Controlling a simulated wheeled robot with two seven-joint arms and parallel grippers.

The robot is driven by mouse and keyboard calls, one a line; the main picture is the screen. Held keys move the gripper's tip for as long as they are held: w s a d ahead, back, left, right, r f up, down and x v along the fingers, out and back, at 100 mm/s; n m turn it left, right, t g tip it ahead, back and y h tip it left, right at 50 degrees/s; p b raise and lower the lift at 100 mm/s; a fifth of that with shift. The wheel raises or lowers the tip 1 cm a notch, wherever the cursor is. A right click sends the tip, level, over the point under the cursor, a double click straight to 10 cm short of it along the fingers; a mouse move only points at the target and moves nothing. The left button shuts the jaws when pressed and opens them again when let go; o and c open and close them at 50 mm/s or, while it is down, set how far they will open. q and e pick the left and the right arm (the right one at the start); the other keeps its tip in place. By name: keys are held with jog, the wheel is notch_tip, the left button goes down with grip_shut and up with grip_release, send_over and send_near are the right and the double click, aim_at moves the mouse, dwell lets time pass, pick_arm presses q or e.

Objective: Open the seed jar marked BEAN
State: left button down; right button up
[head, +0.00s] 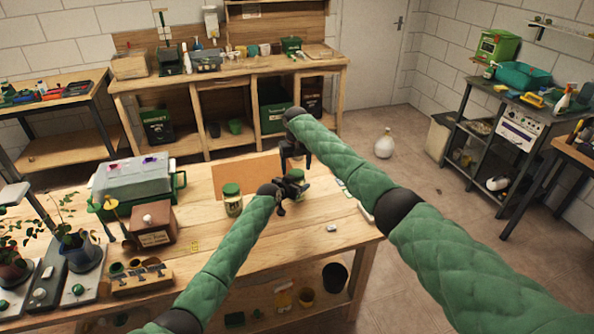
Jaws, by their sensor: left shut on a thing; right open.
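A glass jar with a green lid (296,175) stands on the near wooden table, mostly hidden by my grippers. My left gripper (291,190) is shut on this jar from the near side. My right gripper (289,164) points down, open, just above or beside the green lid; I cannot tell whether it touches. A second glass jar with a green lid (232,201) stands upright to the left, with pale contents. I cannot read the label on either jar, so I cannot tell which is marked BEAN.
The near table (300,250) also holds an orange-brown mat (248,172), a brown box (153,224), a clear-lidded propagator (133,178), a wooden tool holder (142,281) and potted seedlings (80,250). The table's front right is mostly clear, with a small pale item (331,228).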

notch_tip(320, 180, up, 2)
jog(key=shift+r, duration=0.2)
jog(key=shift+c, duration=0.3)
jog(key=shift+s+f, duration=0.1)
jog(key=shift+f, duration=0.1)
jog(key=shift+s+a+f+y, duration=0.1)
jog(key=shift+s+a+y, duration=0.05)
jog(key=shift+a, duration=0.3)
jog(key=shift+s+a+f+y, duration=0.1)
jog(key=shift+s+a+y, duration=0.05)
jog(key=shift+a, duration=0.3)
jog(key=shift+w+a+r+m, duration=0.1)
jog(key=shift+a+r+m, duration=0.15)
jog(key=shift+r+m, duration=0.25)
jog(key=shift+w+a+r+m, duration=0.1)
jog(key=shift+a+r+m, duration=0.2)
jog(key=shift+r, duration=0.3)
jog(key=r+m, duration=0.1)
jog(key=d+m, duration=0.1)
jog(key=m, duration=0.1)
jog(key=shift+w+d+r, duration=0.3)
jog(key=shift+r, duration=0.1)
jog(key=shift+d+r+m, duration=0.15)
jog(key=shift+d+m, duration=0.35)
jog(key=shift+m, duration=0.7)
jog(key=shift+s+d+m, duration=0.1)
jog(key=shift+d+m, duration=0.05)
jog(key=shift+m, duration=0.75)
jog(key=shift+f, duration=4.05)
